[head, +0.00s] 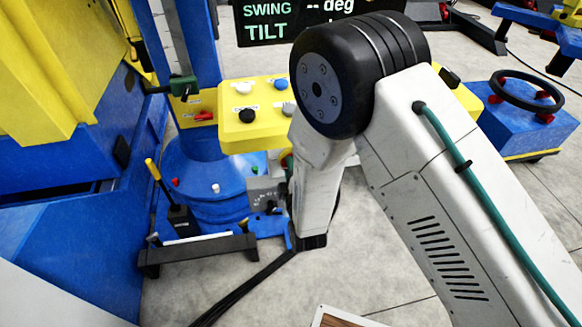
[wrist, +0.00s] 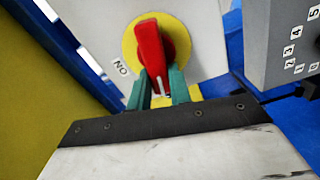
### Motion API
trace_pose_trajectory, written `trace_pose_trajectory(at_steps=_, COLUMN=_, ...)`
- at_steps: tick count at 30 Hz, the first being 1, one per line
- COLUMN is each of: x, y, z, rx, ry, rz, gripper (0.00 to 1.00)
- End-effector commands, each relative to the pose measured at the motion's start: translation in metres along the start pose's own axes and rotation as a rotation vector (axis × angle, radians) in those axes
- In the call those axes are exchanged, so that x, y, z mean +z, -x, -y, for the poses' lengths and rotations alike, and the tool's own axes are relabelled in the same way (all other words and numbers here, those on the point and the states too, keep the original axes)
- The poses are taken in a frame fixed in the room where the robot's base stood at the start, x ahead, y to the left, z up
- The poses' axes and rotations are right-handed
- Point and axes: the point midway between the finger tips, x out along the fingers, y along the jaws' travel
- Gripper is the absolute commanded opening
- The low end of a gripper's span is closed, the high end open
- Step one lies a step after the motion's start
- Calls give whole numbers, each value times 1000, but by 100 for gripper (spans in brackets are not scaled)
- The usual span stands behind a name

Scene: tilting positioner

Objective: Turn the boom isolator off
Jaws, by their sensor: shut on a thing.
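The isolator's red handle (wrist: 150,42) sits on a round yellow plate (wrist: 182,40) on a pale panel (wrist: 90,20) in the wrist view. The handle stands nearly upright in that picture, leaning slightly. An ON mark (wrist: 120,68), seen upside down, is at the lower left of the plate. My gripper (wrist: 160,88) has its green fingers shut on the lower end of the red handle. In the head view my arm hides the gripper and the isolator. An OFF mark does not show.
A grey box (wrist: 285,45) with a numbered dial stands close on the right in the wrist view. In the head view, a yellow control panel (head: 240,130) with knobs, a blue round base (head: 200,185) and a black lever unit (head: 180,215) are near my arm. Open floor lies in front.

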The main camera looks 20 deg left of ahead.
Motion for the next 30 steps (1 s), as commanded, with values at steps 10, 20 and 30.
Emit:
trace_pose_trajectory(at_steps=10, x=0, y=-1, z=3, rx=2, ry=175, rz=0, gripper=0)
trace_pose_trajectory(at_steps=20, x=0, y=-1, z=4, rx=1, ry=222, rz=0, gripper=0)
trace_pose_trajectory(at_steps=30, x=0, y=-1, z=4, rx=1, ry=223, rz=0, gripper=26)
